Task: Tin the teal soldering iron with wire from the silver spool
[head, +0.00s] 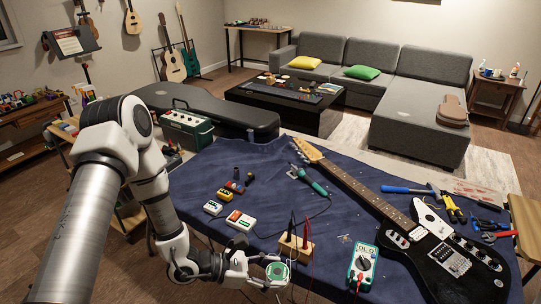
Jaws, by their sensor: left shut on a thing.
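The teal soldering iron (317,186) lies on the dark blue cloth (270,170) left of the guitar neck. Its tip end points to the upper left, by a small metal piece that looks like a stand (295,173). A round silver spool with a green ring (277,271) is at the near edge of the cloth. My left gripper (266,270) is shut on this spool, well below and left of the iron. The fingers partly cover the spool, and no loose wire end can be made out. My right gripper is out of view.
A wooden block with upright probes (295,248) stands just right of my left gripper. A teal multimeter (362,264) and a black electric guitar (440,250) lie further right. Several small pedals (241,221) lie left of the iron.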

